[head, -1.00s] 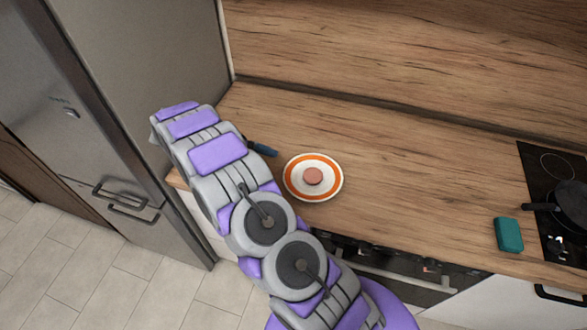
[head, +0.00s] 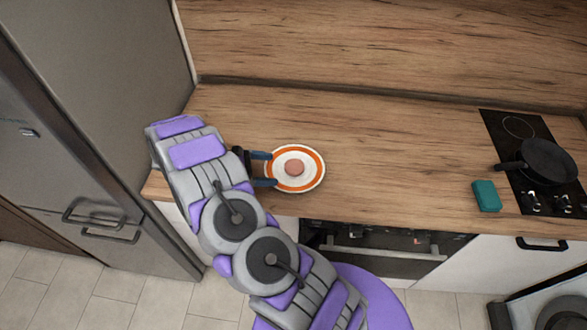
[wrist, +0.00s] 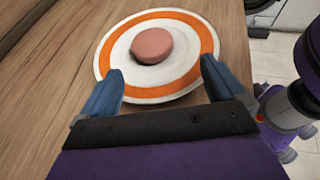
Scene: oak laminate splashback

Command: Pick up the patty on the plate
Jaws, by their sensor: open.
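The patty (head: 294,168) is a small, round, pinkish-brown disc on a white plate with an orange ring (head: 312,183). The plate lies on the wooden counter. In the wrist view the patty (wrist: 152,45) sits near the middle of the plate (wrist: 117,61), beyond my fingertips. My gripper (head: 270,169) is open and empty at the plate's left edge. Its two blue fingers show in the wrist view (wrist: 162,76), spread over the near rim with the patty ahead between their lines. Whether the fingers touch the plate I cannot tell.
A tall grey fridge (head: 110,90) stands left of the counter (head: 390,150). A teal block (head: 486,196) and a dark pan (head: 545,160) on the black hob (head: 508,128) are at the right. The counter between plate and hob is clear.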

